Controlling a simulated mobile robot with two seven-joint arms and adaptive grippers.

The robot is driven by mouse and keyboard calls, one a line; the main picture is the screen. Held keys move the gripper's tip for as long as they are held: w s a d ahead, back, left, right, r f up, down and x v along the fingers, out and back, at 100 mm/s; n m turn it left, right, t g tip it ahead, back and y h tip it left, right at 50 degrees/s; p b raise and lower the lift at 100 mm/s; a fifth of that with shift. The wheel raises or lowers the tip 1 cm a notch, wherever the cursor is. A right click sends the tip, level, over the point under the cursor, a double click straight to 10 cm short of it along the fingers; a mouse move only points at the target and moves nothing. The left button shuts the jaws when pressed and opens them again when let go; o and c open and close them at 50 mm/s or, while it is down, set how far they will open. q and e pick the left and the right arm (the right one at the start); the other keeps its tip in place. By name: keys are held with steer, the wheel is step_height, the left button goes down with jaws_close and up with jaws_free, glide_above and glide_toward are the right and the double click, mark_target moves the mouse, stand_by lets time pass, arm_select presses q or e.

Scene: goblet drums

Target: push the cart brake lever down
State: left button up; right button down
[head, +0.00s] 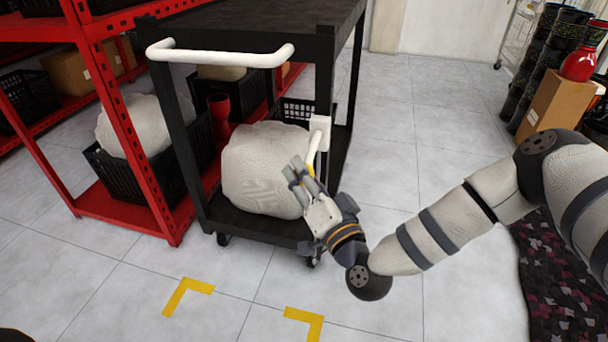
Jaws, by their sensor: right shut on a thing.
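The black cart (262,44) stands left of centre with a white push handle on its near side. Its brake lever (313,150) is a white bar on a white mount on the cart's right front post. The lever hangs down and slants slightly left from the mount, with a bit of yellow near its lower end. My right gripper (299,172) reaches in from the right, with its fingers at the lever's lower end. It is shut on the lever; the fingers partly hide that end. My left gripper is out of view.
A large pale wrapped bundle (262,165) sits on the cart's lower shelf, close behind my fingers. A red shelf rack (130,215) stands left of the cart. Yellow corner marks (189,292) lie on the tiled floor in front. Floor right of the cart is clear.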

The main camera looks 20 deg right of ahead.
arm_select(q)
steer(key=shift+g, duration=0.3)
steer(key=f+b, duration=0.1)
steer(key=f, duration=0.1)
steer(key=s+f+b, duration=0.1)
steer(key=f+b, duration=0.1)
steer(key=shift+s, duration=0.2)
arm_select(e)
steer(key=f, duration=0.1)
steer(key=f+n+t, duration=0.1)
steer(key=f, duration=0.1)
steer(key=w+d+f+n+t+y, duration=0.1)
steer(key=shift+w+f, duration=0.1)
steer(key=shift+f, duration=0.3)
steer(key=c, duration=1.1)
jaws_free()
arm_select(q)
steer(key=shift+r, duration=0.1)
arm_select(e)
steer(key=v, duration=1.2)
